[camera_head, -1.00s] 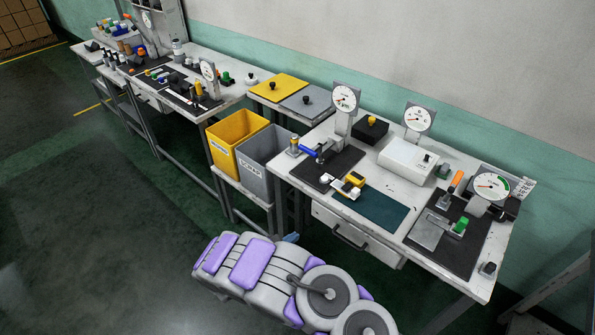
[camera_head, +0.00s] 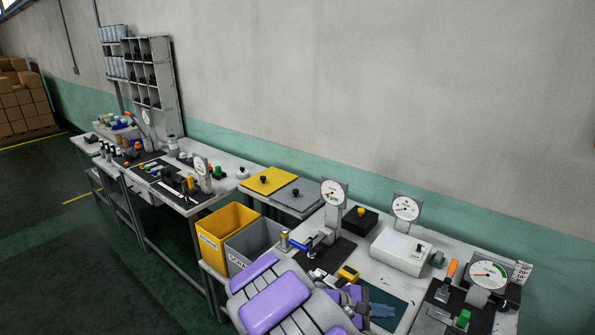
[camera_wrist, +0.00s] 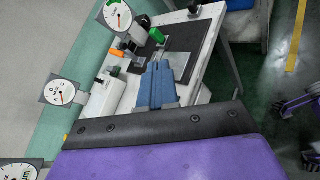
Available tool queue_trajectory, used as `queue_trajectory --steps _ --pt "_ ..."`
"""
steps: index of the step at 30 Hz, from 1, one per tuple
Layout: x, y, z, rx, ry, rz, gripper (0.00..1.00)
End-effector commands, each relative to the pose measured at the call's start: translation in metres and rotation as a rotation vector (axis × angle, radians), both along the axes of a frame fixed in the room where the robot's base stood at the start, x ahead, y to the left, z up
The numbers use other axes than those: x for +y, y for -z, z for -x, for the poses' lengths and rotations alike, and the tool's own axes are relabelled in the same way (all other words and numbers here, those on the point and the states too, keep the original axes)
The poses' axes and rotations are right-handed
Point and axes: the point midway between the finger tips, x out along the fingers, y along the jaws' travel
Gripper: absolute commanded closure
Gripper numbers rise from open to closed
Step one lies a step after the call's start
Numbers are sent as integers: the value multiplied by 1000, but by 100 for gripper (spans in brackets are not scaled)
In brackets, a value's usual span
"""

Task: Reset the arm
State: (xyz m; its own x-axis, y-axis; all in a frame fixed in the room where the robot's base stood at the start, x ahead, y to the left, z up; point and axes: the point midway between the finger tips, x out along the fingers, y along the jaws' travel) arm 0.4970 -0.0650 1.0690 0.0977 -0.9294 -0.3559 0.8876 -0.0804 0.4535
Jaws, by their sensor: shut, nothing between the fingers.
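My arm, grey with purple pads, reaches up from the bottom of the head view in front of the near workbench (camera_head: 405,270). My gripper (camera_head: 381,310) shows blue at the arm's end, over the dark teal mat (camera_head: 397,305) in the picture. In the wrist view my gripper's blue fingers (camera_wrist: 163,84) are together with nothing between them. Whether it touches the bench cannot be told.
On the bench stand dial gauges (camera_head: 334,193), a white box (camera_head: 401,251), a yellow-and-black device (camera_head: 348,273) and an orange-handled tool (camera_head: 450,272). A yellow bin (camera_head: 227,232) and a grey bin (camera_head: 254,243) stand left.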

Motion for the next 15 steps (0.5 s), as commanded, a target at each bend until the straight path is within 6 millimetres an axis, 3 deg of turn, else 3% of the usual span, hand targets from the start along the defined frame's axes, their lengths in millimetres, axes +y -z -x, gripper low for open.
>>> queue_trajectory --steps 3,7,15 --pt "-22 -25 35 -71 142 -79 100" --pt "-38 -43 75 -134 289 -169 100" --pt "-43 -65 158 -260 568 -381 100"
